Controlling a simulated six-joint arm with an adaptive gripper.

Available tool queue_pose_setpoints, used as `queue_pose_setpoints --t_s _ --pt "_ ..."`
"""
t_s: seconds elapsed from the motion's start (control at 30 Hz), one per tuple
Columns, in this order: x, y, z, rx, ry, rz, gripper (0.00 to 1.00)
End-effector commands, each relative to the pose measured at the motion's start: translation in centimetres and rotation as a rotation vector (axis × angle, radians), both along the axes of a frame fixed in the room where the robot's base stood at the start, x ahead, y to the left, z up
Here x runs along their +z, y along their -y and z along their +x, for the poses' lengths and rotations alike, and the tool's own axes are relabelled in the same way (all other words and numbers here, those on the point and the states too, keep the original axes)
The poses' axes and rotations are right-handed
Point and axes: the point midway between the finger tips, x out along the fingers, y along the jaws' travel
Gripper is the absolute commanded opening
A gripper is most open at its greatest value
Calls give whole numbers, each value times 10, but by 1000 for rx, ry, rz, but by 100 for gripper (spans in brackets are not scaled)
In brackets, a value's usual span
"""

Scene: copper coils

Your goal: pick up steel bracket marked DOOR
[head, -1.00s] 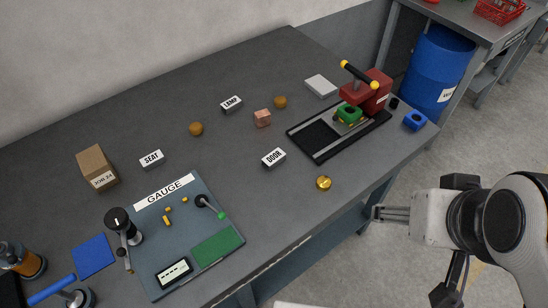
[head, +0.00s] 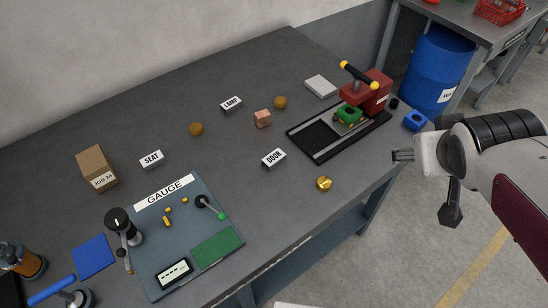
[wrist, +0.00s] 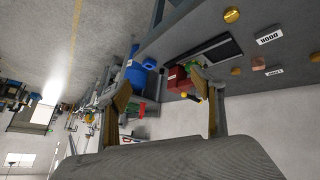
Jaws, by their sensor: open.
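The bracket marked DOOR (head: 274,158) is a small block with a white labelled face. It lies on the grey workbench (head: 150,110), right of the gauge board, with clear bench around it. It also shows in the wrist view (wrist: 270,36) at the upper right, with its label upside down. My gripper (head: 398,156) is off the bench's right edge, well to the right of the bracket. In the wrist view its two fingers (wrist: 165,97) stand wide apart with nothing held between them.
Brackets marked SEAT (head: 152,159) and LAMP (head: 231,104) lie nearby. A brass piece (head: 324,183) sits between the DOOR bracket and my gripper. A red press (head: 366,92) on a black base stands behind. The gauge board (head: 222,196) lies to the left.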

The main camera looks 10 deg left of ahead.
Motion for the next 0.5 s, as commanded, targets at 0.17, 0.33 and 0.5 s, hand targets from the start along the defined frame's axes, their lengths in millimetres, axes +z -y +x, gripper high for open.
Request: queue_pose_setpoints --t_s 0.17,0.33,0.5 --pt "-8 0 38 69 39 -51 67" --pt "-16 -6 72 150 77 -86 67" --pt "-30 -17 102 243 110 -105 67"
